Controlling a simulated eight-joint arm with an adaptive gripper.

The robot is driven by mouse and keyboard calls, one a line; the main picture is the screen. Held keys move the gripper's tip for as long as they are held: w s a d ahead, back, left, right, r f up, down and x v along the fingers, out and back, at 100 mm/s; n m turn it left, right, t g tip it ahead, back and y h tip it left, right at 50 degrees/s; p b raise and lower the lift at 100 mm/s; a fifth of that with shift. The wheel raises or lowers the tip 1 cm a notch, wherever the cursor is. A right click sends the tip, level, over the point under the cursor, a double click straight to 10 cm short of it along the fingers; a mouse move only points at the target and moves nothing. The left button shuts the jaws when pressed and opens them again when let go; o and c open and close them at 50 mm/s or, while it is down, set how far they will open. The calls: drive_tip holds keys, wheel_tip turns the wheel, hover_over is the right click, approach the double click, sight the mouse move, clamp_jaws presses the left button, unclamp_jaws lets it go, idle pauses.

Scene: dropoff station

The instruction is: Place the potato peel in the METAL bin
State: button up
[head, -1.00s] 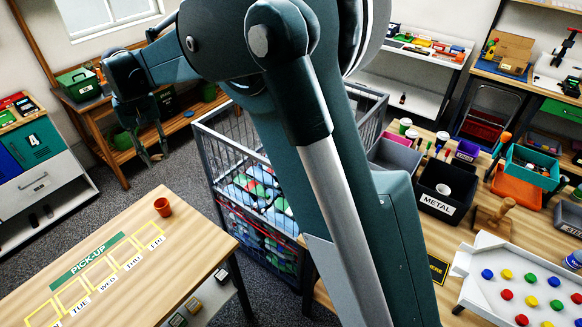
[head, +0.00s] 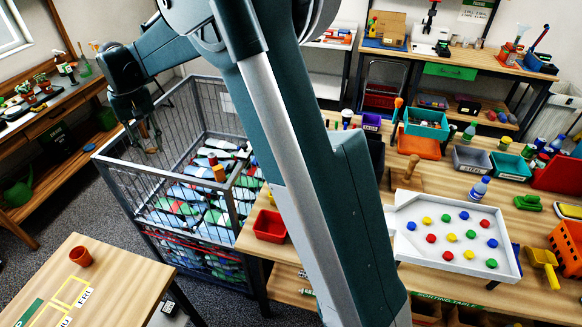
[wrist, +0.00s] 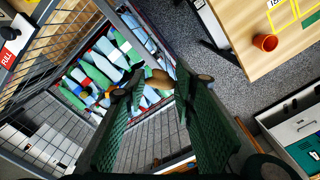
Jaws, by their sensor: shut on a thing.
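My gripper (head: 150,140) hangs at the left, above the near left part of the wire cage. In the wrist view, my gripper (wrist: 155,88) has its green fingers around a small brown piece (wrist: 158,77), which looks like the potato peel. The fingers hide part of it. The METAL bin is mostly hidden behind my arm; a dark bin edge (head: 376,152) shows beside the arm on the sorting table, its label out of sight. My gripper is far to the left of it.
The wire cage (head: 190,130) holds many bottles. A red bin (head: 270,226), a white tray of coloured caps (head: 408,272) and a STEEL bin (head: 473,160) are on the sorting table. A terracotta pot (head: 81,256) stands on the pick-up table.

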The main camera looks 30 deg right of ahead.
drive_tip(key=s+d+m, duration=0.3)
drive_tip(key=d, duration=2)
drive_tip(key=s+d+m, duration=0.2)
drive_tip(key=d+m, duration=0.1)
drive_tip(key=d, duration=2.1)
drive_tip(key=s+d+m, duration=0.2)
drive_tip(key=s+d, duration=0.7)
drive_tip(key=d, duration=0.4)
drive_tip(key=s+d+m, duration=0.2)
drive_tip(key=s+d, duration=0.7)
drive_tip(key=d, duration=0.4)
wheel_tip(320, 180, down, 12)
drive_tip(key=shift+w+a+r, duration=0.15)
drive_tip(key=shift+a+r, duration=0.05)
drive_tip(key=shift+a, duration=0.05)
drive_tip(key=shift+f, duration=0.1)
wheel_tip(320, 180, down, 14)
drive_tip(key=shift+r, duration=0.1)
